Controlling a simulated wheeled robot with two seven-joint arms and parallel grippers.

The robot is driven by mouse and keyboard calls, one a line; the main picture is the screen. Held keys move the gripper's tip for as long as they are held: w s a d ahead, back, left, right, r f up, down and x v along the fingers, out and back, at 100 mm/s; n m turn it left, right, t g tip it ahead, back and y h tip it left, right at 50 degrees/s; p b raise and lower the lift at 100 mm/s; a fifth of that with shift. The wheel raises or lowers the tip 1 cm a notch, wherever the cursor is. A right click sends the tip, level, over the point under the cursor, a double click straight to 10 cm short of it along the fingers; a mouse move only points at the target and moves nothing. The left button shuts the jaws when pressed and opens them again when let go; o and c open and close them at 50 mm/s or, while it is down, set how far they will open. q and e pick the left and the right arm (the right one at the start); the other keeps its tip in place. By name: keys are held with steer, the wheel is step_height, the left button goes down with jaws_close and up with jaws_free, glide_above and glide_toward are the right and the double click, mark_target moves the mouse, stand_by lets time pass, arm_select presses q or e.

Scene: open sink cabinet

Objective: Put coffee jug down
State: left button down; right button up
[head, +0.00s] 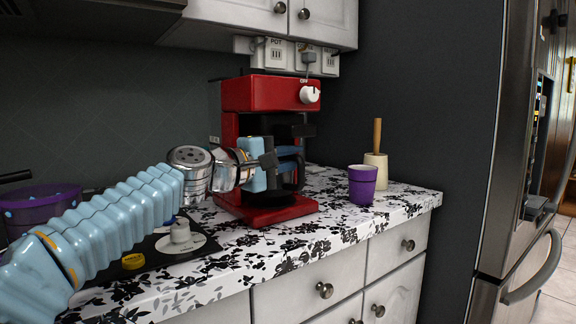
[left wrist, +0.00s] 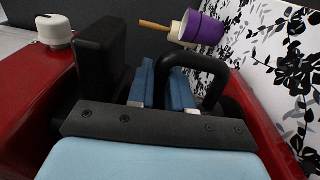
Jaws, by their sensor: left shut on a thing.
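The red coffee machine (head: 262,95) stands on the patterned counter. The coffee jug (head: 298,176) is in its lower opening, just above or on the red base; contact is unclear. Only the jug's dark curved handle shows clearly, and it shows in the left wrist view too (left wrist: 218,62). My left gripper (head: 290,154) reaches in from the left in front of the machine. Its blue fingers (left wrist: 163,88) are shut on the jug, by the handle. The jug's body is mostly hidden behind my gripper. My right gripper is not in view.
A purple cup (head: 362,186) and a cream mortar with a wooden pestle (head: 376,170) stand right of the machine. A purple pot (head: 40,208) sits on the dark stove at left. The counter's front right (head: 408,204) is clear. A steel fridge (head: 515,150) stands right.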

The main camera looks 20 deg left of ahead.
arm_select(q)
steer(key=shift+w+a+f, duration=0.2)
steer(key=shift+a+f, duration=0.05)
steer(key=shift+a, duration=0.05)
steer(key=shift+f+b, duration=0.4)
steer(key=shift+f, duration=0.1)
steer(key=shift+f, duration=0.2)
steer(key=c, duration=1)
jaws_free()
steer(key=shift+c, duration=0.2)
steer(key=shift+r, duration=0.2)
steer(key=b+v, duration=0.2)
steer(key=v, duration=0.5)
steer(key=shift+s, duration=0.25)
